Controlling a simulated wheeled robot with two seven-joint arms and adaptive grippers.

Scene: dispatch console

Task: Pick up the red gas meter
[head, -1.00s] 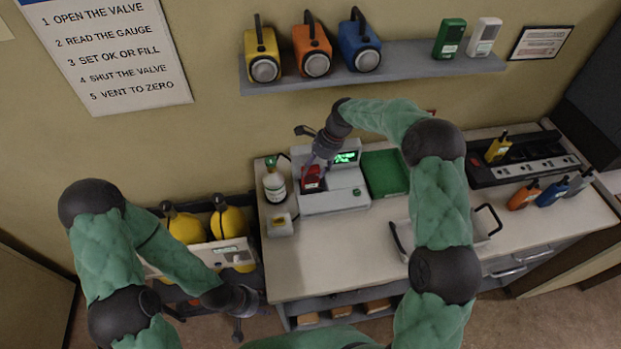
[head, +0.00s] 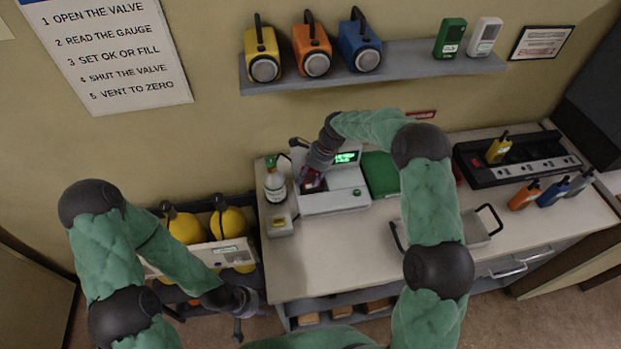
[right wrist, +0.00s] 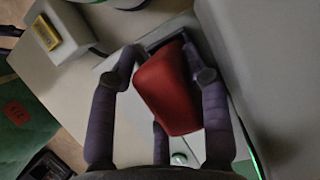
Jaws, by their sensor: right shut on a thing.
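The red gas meter (right wrist: 168,92) fills the middle of the right wrist view, between the fingers of my right gripper (right wrist: 165,75). The gripper is shut on it. In the head view the meter (head: 311,181) shows only as a small dark red patch, mostly hidden under my right gripper (head: 310,175). It is at the left part of the grey console unit (head: 335,203), which has a lit green display. I cannot tell whether the meter touches the unit. My left gripper (head: 238,305) hangs low at the left, away from the meter; its jaw state is unclear.
A bottle with a green cap (head: 275,185) stands close left of the unit. A green case (head: 381,174) lies at its right, and a tray (head: 470,235) with black handles sits further right. The front of the worktop (head: 315,255) is clear.

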